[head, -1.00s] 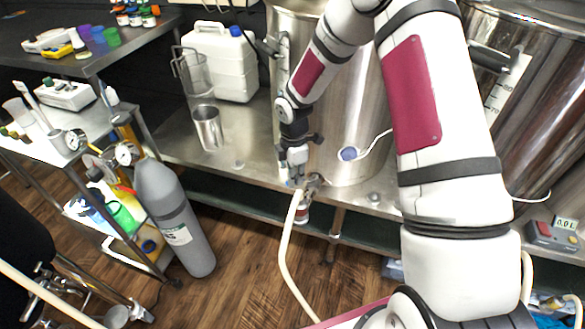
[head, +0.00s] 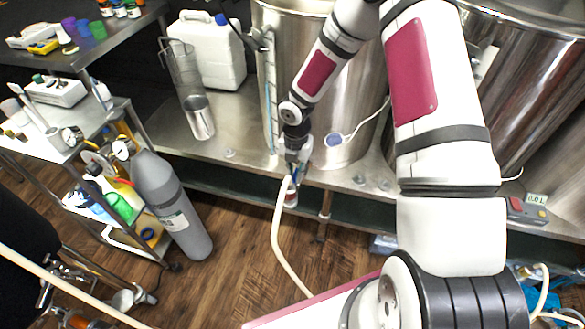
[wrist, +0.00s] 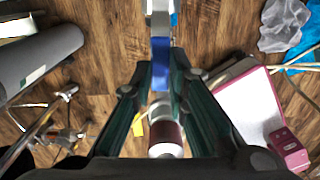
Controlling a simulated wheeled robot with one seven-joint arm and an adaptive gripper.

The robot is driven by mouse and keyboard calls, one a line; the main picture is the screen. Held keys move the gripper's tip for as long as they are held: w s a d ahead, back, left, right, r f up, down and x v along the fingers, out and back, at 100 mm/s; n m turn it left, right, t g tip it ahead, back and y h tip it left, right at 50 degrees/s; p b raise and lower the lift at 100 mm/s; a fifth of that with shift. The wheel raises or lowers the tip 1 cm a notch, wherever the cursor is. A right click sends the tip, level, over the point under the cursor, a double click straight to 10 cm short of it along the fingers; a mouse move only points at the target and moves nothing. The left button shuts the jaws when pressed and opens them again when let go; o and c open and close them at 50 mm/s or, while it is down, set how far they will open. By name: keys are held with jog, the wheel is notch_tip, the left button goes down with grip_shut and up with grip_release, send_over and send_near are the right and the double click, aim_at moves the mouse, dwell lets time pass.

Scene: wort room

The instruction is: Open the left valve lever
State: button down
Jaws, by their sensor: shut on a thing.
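The left valve lever shows in the wrist view as a blue handle (wrist: 160,82) between my fingertips, with a pale metal part (wrist: 159,22) beyond it. My gripper (wrist: 160,74) is shut on this lever. In the head view my gripper (head: 297,167) is low in front of the left steel kettle (head: 350,95), at the bench's front edge. It hides most of the valve there. A white and dark red cylinder (wrist: 165,135) lies below the fingers in the wrist view.
A pale hose (head: 279,235) hangs from the valve area to the wooden floor. A grey gas cylinder (head: 172,205) stands left, beside a cart. A second kettle (head: 525,75) is right.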

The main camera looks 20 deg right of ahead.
jog(key=shift+s+d+n, duration=0.1)
jog(key=shift+d+n, duration=0.1)
jog(key=shift+n, duration=0.2)
jog(key=c, duration=1.6)
grip_release()
jog(key=shift+o, duration=0.2)
notch_tip(320, 180, up, 12)
